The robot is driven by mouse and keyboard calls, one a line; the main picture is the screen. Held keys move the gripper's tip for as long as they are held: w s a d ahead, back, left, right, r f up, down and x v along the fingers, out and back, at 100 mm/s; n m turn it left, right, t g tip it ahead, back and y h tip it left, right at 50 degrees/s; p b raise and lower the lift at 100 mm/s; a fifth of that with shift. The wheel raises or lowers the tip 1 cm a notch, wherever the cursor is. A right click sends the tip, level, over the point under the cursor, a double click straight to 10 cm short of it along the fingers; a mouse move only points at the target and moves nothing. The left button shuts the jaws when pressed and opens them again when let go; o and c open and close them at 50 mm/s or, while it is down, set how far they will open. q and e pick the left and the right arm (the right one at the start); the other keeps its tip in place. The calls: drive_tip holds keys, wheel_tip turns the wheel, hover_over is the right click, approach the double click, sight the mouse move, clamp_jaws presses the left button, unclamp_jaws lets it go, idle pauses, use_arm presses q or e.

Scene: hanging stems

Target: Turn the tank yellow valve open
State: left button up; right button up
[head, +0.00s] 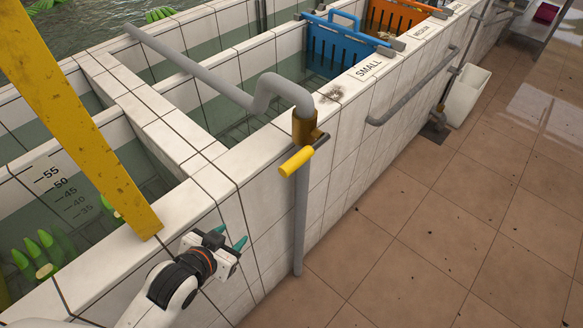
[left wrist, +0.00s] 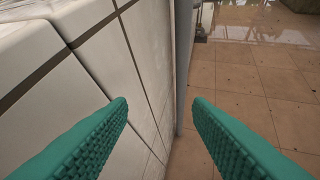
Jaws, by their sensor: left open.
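The yellow valve handle (head: 296,161) sticks out from a brass valve body (head: 305,127) on a grey pipe (head: 285,88) at the tank's outer corner, in the head view. The handle lies across the pipe, pointing down and left. My left gripper (head: 232,240) is left of and below the handle, apart from it, beside the white tiled wall. In the left wrist view its two green fingers (left wrist: 160,105) are spread with nothing between them. The handle is not seen in that view; the grey vertical pipe (left wrist: 182,60) shows beyond the fingers. My right gripper is not in view.
The tiled tank wall (head: 230,170) runs along my left side. A yellow beam (head: 75,110) stands at the left. Blue (head: 340,45) and orange (head: 395,18) gates and a grey rail (head: 415,90) are farther along. The brown tiled floor (head: 420,230) at the right is clear.

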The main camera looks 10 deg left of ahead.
sight(291, 165)
use_arm(q)
drive_tip(key=w+d+r+m+t+h, duration=0.2)
drive_tip(key=d+r+m+t+h, duration=0.25)
drive_tip(key=r+h, duration=0.55)
drive_tip(key=w+d, duration=0.2)
drive_tip(key=w, duration=0.1)
drive_tip(key=w+d+r+y+p, duration=0.1)
drive_tip(key=w+d, duration=0.2)
drive_tip(key=w+d+r+y+p, duration=0.1)
drive_tip(key=w+d, duration=0.2)
drive_tip(key=w, duration=0.1)
drive_tip(key=shift+r, duration=0.2)
clamp_jaws()
